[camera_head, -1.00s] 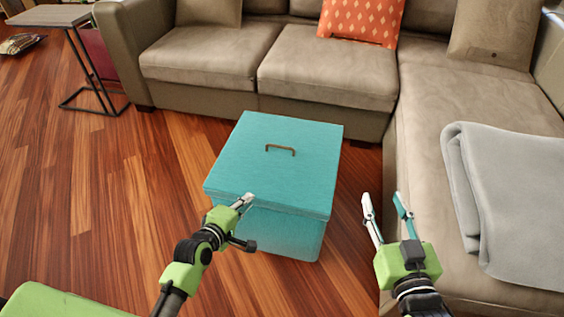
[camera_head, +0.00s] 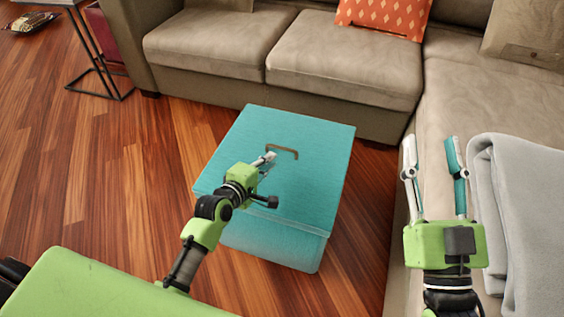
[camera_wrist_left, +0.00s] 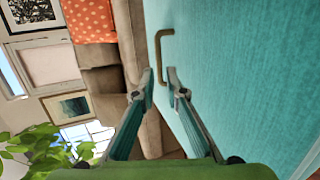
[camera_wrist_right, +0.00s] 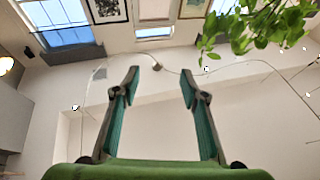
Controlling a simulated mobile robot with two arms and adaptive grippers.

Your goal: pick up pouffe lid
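The pouffe is a teal box on the wooden floor, with its flat lid (camera_head: 312,127) on top. A small bronze handle (camera_head: 283,150) stands on the lid; it also shows in the left wrist view (camera_wrist_left: 160,55). My left gripper (camera_head: 266,160) is over the lid, close to the handle. In the left wrist view its fingers (camera_wrist_left: 160,86) are parted with a gap, and the handle lies just ahead of them, its near end close to the gap. I cannot tell if they touch it. My right gripper (camera_head: 431,146) is open and empty, to the right of the pouffe by the sofa.
A beige sectional sofa (camera_head: 345,68) stands behind and to the right of the pouffe. A grey blanket (camera_head: 525,215) lies on its right part near my right gripper. A side table (camera_head: 75,45) stands at the far left. The floor (camera_head: 110,170) left of the pouffe is clear.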

